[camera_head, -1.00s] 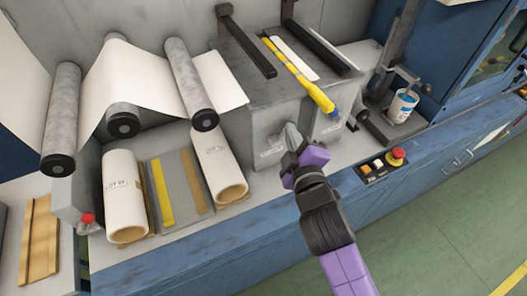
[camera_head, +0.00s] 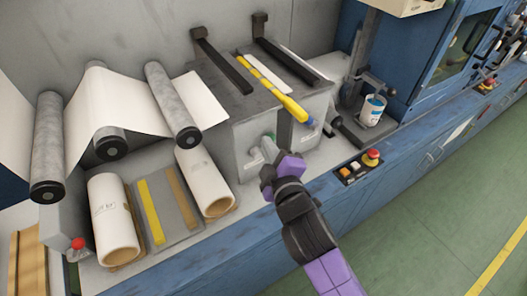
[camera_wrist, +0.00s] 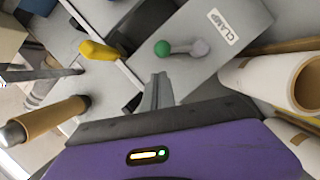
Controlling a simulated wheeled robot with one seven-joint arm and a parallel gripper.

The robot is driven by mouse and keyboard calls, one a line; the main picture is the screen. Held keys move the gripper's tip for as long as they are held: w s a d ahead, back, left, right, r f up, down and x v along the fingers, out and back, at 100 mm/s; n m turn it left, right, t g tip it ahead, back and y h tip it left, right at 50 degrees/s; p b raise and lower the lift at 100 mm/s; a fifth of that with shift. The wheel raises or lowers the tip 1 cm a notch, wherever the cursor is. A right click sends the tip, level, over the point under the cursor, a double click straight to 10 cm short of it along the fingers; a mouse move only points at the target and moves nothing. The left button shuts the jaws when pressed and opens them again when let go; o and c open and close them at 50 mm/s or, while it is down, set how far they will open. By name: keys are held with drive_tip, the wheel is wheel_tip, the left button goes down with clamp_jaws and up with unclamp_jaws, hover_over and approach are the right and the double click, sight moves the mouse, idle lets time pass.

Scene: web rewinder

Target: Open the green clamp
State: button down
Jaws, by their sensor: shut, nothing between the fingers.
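The green clamp (camera_wrist: 162,48) is a short grey lever with a green ball knob, on a grey panel beside a white "CLAMP" label (camera_wrist: 223,26) in the wrist view. The lever lies roughly level in that picture, its knob to the left of its grey pivot (camera_wrist: 199,47). My gripper (camera_wrist: 158,86) is shut and empty, with its fingertips just below the knob in the picture; I cannot tell whether they touch.
A yellow bar (camera_head: 285,103) with a blue end juts over the box's front edge. A button panel with a red stop button (camera_head: 371,157) is at right on the blue ledge. A white can (camera_head: 373,110) stands behind it.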

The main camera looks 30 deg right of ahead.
drive_tip(key=r+b+v, duration=0.1)
drive_tip(key=b+v, duration=0.1)
drive_tip(key=v, duration=0.8)
drive_tip(key=shift+s+a+r+b, duration=0.15)
drive_tip(key=shift+s+a+b, duration=0.05)
drive_tip(key=shift+a+b, duration=0.1)
drive_tip(key=s+a+m+t+y, duration=0.2)
drive_tip(key=s+a+m+y, duration=0.2)
drive_tip(key=s, duration=0.1)
drive_tip(key=s+d+f+m+g, duration=0.1)
drive_tip(key=s+f, duration=0.3)
drive_tip(key=s, duration=0.6)
drive_tip(key=s+d+f+m+g+b, duration=0.1)
drive_tip(key=s+f+m, duration=0.3)
drive_tip(key=s, duration=0.6)
drive_tip(key=shift+s+d+m+g, duration=0.35)
drive_tip(key=shift+d+g, duration=0.1)
drive_tip(key=shift+g, duration=0.15)
drive_tip(key=shift+f, duration=0.1)
